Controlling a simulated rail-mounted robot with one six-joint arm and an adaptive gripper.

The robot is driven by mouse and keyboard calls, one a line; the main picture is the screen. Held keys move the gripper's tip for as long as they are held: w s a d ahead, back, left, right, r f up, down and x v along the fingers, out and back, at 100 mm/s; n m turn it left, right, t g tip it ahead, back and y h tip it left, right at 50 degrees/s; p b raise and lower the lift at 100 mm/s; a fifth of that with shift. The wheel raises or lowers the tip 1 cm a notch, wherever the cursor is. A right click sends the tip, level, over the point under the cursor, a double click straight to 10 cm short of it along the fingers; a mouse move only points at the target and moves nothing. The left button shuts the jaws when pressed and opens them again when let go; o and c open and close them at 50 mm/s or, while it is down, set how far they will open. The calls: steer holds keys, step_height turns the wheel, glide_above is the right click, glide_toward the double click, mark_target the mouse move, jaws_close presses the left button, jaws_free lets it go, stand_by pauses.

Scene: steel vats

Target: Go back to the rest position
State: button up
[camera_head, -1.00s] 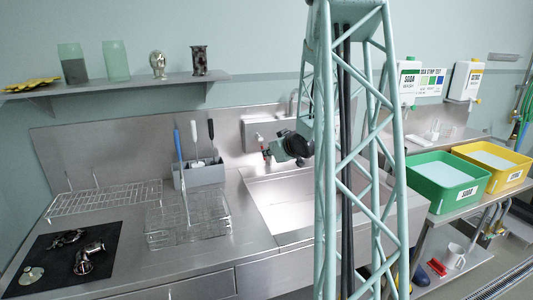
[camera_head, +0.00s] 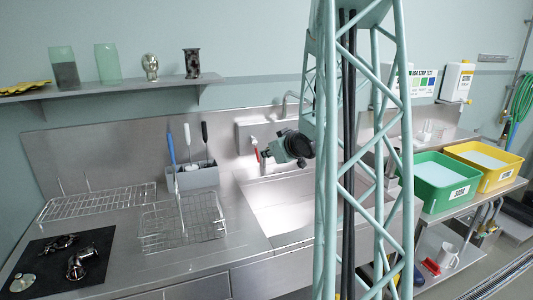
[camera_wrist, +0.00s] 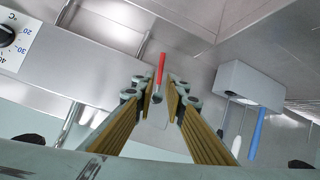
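In the head view my gripper end (camera_head: 267,154) is above the sink (camera_head: 262,200), near the back panel and the red tap lever (camera_head: 254,142). My lattice column hides part of the sink and the arm behind it.
A grey utensil holder (camera_head: 198,178) and a wire basket (camera_head: 160,238) stand left of the sink. A wire rack (camera_head: 95,203) and black mat (camera_head: 40,258) lie farther left. Green (camera_head: 432,198) and yellow (camera_head: 500,180) bins stand at the right. A shelf (camera_head: 120,90) hangs above.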

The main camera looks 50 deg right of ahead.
stand_by(0.4)
steer(key=a+r+g, duration=0.1)
steer(key=a+r, duration=0.3)
steer(key=a, duration=0.5)
steer(key=s+a+r+g, duration=0.1)
steer(key=a+r, duration=0.3)
steer(key=a, duration=0.5)
steer(key=a+r+g, duration=0.1)
steer(key=a+r, duration=0.3)
steer(key=a, duration=0.5)
steer(key=s+a+r+g+y, duration=0.1)
steer(key=s+a, duration=0.5)
steer(key=a, duration=0.3)
steer(key=s+a+r+g+y, duration=0.1)
steer(key=s+a+y, duration=0.1)
steer(key=s+a, duration=0.55)
steer(key=s+a+n+g+y, duration=0.1)
steer(key=s+a, duration=0.6)
steer(key=s, duration=0.4)
steer(key=s+a+f+n+g+y, duration=0.1)
steer(key=s+a, duration=0.6)
steer(key=s, duration=0.3)
steer(key=shift+s+a+f, duration=0.2)
steer(key=shift+s+f, duration=0.1)
steer(key=shift+s, duration=0.1)
